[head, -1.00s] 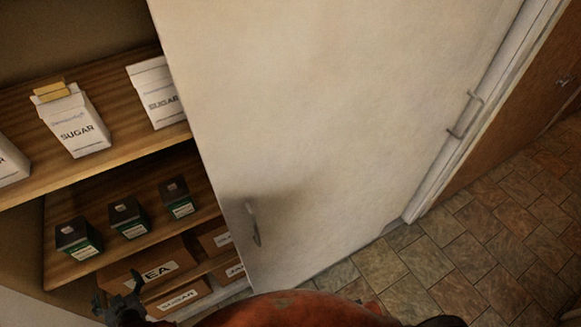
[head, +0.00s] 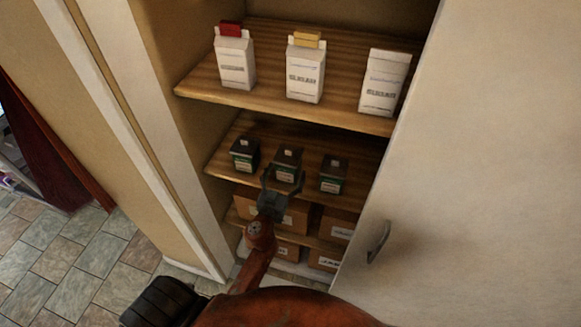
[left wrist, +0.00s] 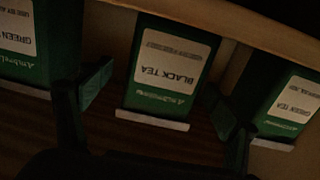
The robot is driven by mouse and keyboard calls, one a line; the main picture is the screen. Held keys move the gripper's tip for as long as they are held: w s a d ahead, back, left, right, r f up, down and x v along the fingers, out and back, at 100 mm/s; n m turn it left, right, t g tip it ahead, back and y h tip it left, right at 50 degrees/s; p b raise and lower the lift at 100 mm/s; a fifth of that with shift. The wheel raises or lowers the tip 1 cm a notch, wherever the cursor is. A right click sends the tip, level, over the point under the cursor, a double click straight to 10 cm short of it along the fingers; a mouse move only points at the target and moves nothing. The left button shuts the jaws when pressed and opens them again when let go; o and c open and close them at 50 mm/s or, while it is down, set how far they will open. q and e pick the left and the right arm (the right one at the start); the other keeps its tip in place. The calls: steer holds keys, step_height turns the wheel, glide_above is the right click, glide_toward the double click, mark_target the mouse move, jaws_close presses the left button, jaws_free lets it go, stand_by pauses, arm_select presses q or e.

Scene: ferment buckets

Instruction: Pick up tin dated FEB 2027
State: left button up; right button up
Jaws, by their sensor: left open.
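Three dark green tins with black tops stand in a row on the middle cupboard shelf: a left tin (head: 244,155), a middle tin (head: 287,158) and a right tin (head: 333,174). My left gripper (head: 281,182) is open and empty, in front of the middle tin. In the left wrist view the labels appear upside down: the central tin (left wrist: 165,72) reads BLACK TEA and the tins on either side (left wrist: 25,40) (left wrist: 290,95) read GREEN TEA. The open fingers (left wrist: 158,100) appear on either side of the central tin. I cannot read any date. My right gripper is not in view.
The upper shelf (head: 270,97) above the tins holds white cartons, including a sugar carton (head: 306,75). Cardboard boxes (head: 295,213) sit below the tins. The open white door (head: 470,170) stands on the right, the cupboard's side frame (head: 165,130) on the left.

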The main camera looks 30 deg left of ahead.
arm_select(q)
steer(key=x, duration=0.4)
steer(key=shift+a, duration=0.2)
steer(key=shift+s, duration=0.1)
steer(key=shift+c, duration=0.4)
steer(key=c, duration=1.3)
steer(key=shift+r, duration=0.1)
steer(key=shift+c, duration=0.3)
steer(key=shift+r, duration=0.1)
